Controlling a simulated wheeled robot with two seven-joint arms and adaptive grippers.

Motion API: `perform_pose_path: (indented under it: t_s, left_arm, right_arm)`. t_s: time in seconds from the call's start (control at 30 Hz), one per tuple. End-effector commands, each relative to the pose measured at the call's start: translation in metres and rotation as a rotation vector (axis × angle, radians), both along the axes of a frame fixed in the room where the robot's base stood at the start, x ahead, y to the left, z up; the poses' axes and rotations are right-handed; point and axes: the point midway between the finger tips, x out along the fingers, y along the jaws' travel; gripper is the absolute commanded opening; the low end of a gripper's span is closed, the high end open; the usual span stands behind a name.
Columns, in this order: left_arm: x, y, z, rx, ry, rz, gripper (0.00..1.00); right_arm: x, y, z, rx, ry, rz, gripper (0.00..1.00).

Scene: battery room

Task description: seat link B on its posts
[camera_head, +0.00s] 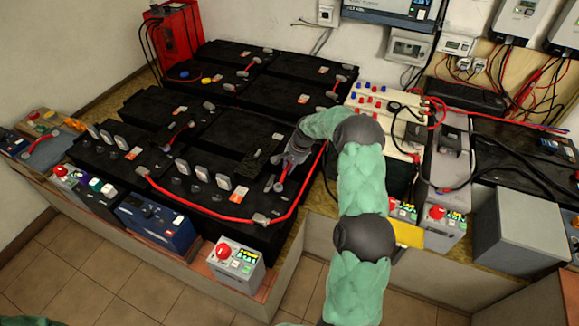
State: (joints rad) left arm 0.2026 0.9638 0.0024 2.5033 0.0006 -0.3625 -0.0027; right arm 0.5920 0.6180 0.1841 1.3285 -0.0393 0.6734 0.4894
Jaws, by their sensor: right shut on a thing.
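My right gripper (289,157) reaches in over the black battery bank. It is shut on a small link (279,181), which I take to be link B. The link hangs just below the jaws, close over the front right battery (248,188). The fingers hide much of it, and I cannot tell whether it touches any post. Other short red links with grey ends, such as one at the back (250,64), join battery posts. My left gripper is not in view.
A long red cable (200,208) runs along the bank's front and up its right side, near my gripper. Upright grey lugs (201,171) stand on the front batteries. A control box with a red button (235,264) sits in front. Grey equipment and cables crowd the right.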

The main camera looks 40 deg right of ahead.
Motion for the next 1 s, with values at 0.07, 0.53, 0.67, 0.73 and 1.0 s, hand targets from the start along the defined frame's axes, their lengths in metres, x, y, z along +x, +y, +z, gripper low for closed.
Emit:
perform_pose_path:
  t_s: [0.07,0.53,0.67,0.73,1.0]
  left_arm:
    - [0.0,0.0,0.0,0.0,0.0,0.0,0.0]
    - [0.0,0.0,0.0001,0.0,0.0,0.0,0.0]
    - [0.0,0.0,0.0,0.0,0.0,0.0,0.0]
    - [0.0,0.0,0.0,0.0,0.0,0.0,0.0]
    - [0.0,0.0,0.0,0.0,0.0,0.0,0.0]
  right_arm:
    - [0.0003,-0.0005,0.0004,0.0,-0.001,0.0,0.0]
    - [0.0003,-0.0003,0.0006,0.0,-0.001,0.0,0.5]
    - [-0.0001,0.0001,-0.0002,0.0,0.0,0.0,0.53]
    - [-0.0001,0.0002,-0.0003,0.0,0.0,0.0,0.7]
    - [0.0,0.0,-0.0001,0.0,0.0,0.0,0.7]
